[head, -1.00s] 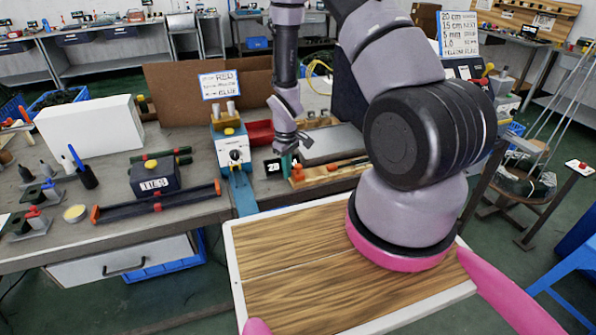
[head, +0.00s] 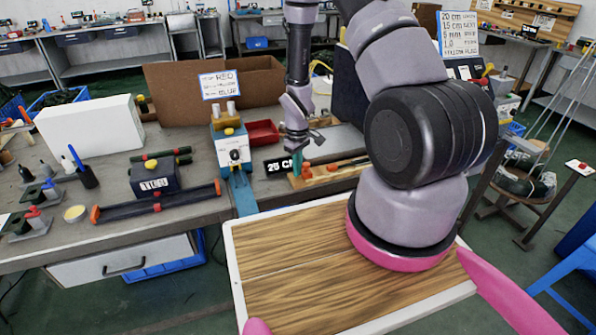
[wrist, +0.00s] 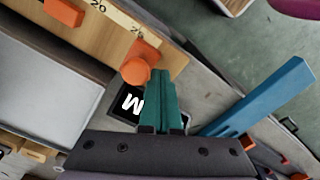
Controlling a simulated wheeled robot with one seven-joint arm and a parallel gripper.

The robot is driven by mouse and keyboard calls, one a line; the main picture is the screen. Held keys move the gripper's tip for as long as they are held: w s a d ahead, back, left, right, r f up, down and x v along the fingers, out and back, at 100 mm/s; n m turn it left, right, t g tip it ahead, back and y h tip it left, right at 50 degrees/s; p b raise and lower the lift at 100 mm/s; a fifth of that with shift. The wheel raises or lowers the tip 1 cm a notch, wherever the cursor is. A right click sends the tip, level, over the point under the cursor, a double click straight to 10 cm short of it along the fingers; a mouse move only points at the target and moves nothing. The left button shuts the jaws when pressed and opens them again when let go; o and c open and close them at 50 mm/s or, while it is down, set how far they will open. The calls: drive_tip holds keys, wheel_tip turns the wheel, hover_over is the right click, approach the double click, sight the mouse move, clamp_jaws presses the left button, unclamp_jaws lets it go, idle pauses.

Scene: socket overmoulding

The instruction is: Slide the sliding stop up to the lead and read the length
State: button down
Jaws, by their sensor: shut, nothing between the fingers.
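A wooden measuring board (head: 350,177) with a number scale lies on the bench; it also shows in the wrist view (wrist: 178,62). The orange sliding stop (wrist: 146,50), with a round knob (wrist: 135,70), sits at the board's end by a partly covered mark. A second orange block (wrist: 63,12) is further along, near the 20 mark. My gripper (head: 297,163) is shut and empty, its green fingertips (wrist: 160,74) right beside the knob; I cannot tell whether they touch. I cannot make out the lead.
A blue-and-white machine (head: 232,150) with a blue strip stands left of the board; the blue strip (wrist: 262,95) is right of my fingers in the wrist view. A red bin (head: 262,132) is behind. A ties box (head: 153,178) stands further left.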

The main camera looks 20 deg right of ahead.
drive_tip(key=shift+w+d, duration=0.1)
drive_tip(key=shift+d, duration=3.05)
drive_tip(key=shift+a, duration=0.65)
wheel_tip(320, 180, up, 7)
drive_tip(key=shift+r, duration=0.1)
